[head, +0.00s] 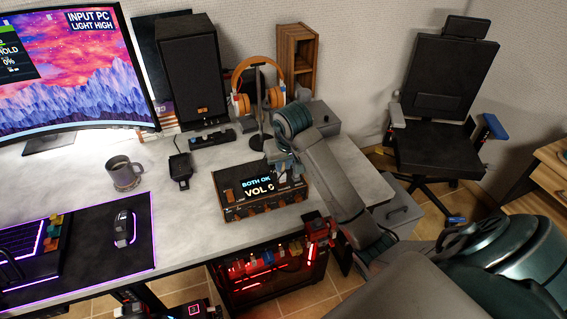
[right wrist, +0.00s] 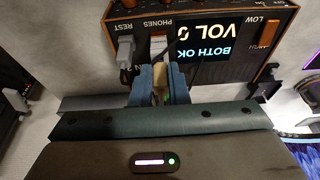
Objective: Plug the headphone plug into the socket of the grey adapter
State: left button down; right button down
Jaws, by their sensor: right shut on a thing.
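A dark control box with orange trim (head: 232,212) stands on the desk, its screen reading "BOTH OK" and "VOL". It also shows upside down in the right wrist view (right wrist: 215,14). My right gripper (right wrist: 161,86) has blue fingers shut on a small pale piece, apparently the headphone plug (right wrist: 161,72), close to the box edge at the "PHONES" label. A light grey piece (right wrist: 158,43), perhaps the adapter, is under that label, in line with the plug. Whether they touch is unclear. Another grey connector (right wrist: 125,50) sits by "REST". In the head view my right wrist mostly hides this area.
Orange headphones (head: 241,82) hang on a stand behind the box. A black speaker (head: 191,68), a mug (head: 124,174) and a mouse (head: 123,227) are further left. A small black device (head: 180,168) lies between mug and box. An office chair (head: 440,110) stands right of the desk.

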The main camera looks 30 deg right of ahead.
pick_arm(q)
jog(key=shift+f+b, duration=0.35)
jog(key=shift+f, duration=0.05)
pick_arm(e)
jog(key=shift+f, duration=0.5)
pick_arm(q)
jog(key=shift+r, duration=0.15)
pick_arm(e)
jog(key=shift+r, duration=0.2)
